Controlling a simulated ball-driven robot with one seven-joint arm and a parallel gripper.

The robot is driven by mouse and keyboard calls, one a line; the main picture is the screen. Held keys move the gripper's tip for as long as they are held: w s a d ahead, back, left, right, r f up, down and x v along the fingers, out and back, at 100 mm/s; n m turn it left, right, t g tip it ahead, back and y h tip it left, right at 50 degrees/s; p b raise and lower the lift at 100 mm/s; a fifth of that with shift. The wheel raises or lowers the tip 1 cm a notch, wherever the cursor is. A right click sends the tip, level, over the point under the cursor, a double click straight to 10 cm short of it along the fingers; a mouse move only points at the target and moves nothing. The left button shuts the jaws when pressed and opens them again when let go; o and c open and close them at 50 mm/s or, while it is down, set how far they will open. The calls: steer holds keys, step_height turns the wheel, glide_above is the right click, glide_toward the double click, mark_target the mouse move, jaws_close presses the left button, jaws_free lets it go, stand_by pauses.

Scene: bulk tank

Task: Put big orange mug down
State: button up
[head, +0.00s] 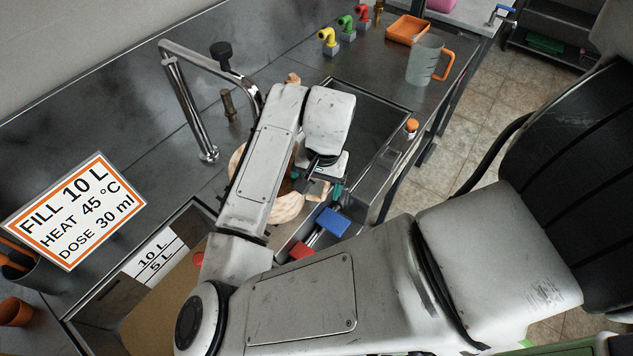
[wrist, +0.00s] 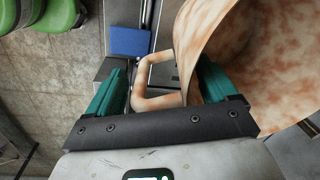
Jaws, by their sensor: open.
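The big orange mug (wrist: 262,60), mottled orange and cream, fills the upper right of the wrist view. Its handle (wrist: 143,84) lies between the fingers of my gripper (wrist: 160,85). The fingers are open, one on each side of the handle, and the right finger is beside the mug's wall. In the head view the mug (head: 287,210) is mostly hidden behind my arm, with my gripper (head: 316,180) at its right side. What lies under the mug is hidden.
A blue block (head: 332,221) and a red block (head: 300,250) sit close to the mug. A sink basin (head: 385,100) lies behind. A grey mug with an orange handle (head: 425,62) and an orange tray (head: 408,30) stand at the back. A tall faucet (head: 185,105) rises at left.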

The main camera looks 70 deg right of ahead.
steer(key=r, duration=0.7)
steer(key=s+r, duration=0.1)
steer(key=r, duration=0.3)
steer(key=shift+s+r+p, duration=0.1)
steer(key=shift+r+p, duration=0.25)
steer(key=shift+p, duration=0.05)
steer(key=shift+r, duration=0.25)
stand_by(0.6)
